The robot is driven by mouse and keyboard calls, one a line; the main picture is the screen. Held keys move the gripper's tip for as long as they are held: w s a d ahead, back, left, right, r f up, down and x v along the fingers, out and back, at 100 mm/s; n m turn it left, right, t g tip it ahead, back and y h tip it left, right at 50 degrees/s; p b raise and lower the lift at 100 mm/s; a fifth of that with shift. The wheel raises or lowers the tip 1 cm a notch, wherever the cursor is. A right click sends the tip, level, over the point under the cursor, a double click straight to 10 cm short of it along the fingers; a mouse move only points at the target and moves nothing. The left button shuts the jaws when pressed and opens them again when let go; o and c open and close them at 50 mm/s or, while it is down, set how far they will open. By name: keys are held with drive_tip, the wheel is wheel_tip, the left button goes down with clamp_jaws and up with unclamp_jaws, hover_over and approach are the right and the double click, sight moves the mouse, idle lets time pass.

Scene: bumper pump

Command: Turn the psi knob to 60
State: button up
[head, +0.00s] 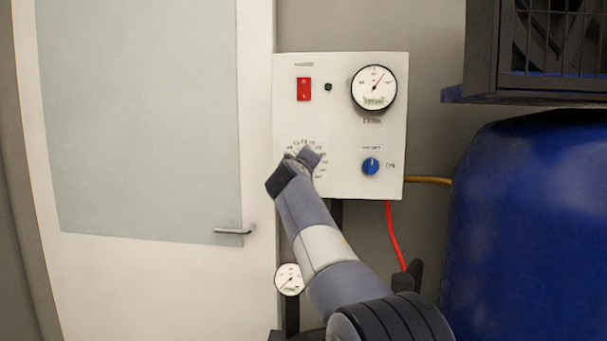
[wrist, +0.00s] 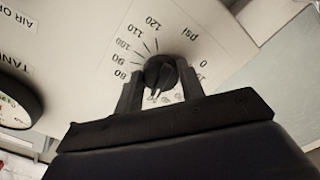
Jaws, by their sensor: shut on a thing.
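The psi knob (wrist: 159,73) is small and black, on a white panel (head: 340,120). In the wrist view its printed scale shows 80 to 120 on the upper left and 0 on the right. A pale mark shows on the knob's lower side, but I cannot read which number it points to, as my gripper covers the lower scale. My gripper (wrist: 158,82) has one finger on each side of the knob and is shut on it. In the head view my gripper (head: 304,159) covers the knob, with part of the scale showing around it.
The panel also has a red switch (head: 304,89), a green lamp (head: 328,87), a round gauge (head: 374,88) and a blue knob (head: 370,166). A small gauge (head: 289,279) is below. A door handle (head: 233,231) is left, a blue tank (head: 530,220) right.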

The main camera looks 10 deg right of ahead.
drive_tip(key=shift+f+m+b, duration=0.2)
drive_tip(key=shift+m+b, duration=0.35)
drive_tip(key=shift+m, duration=0.95)
drive_tip(key=o, duration=1)
drive_tip(key=shift+r, duration=0.1)
drive_tip(key=b+v, duration=0.3)
drive_tip(key=v, duration=0.7)
drive_tip(key=shift+s+a+b, duration=0.15)
drive_tip(key=shift+s+b, duration=0.15)
drive_tip(key=shift+s, duration=0.1)
drive_tip(key=shift+w, duration=0.1)
drive_tip(key=p+x, duration=0.3)
drive_tip(key=x, duration=0.7)
drive_tip(key=shift+w, duration=0.35)
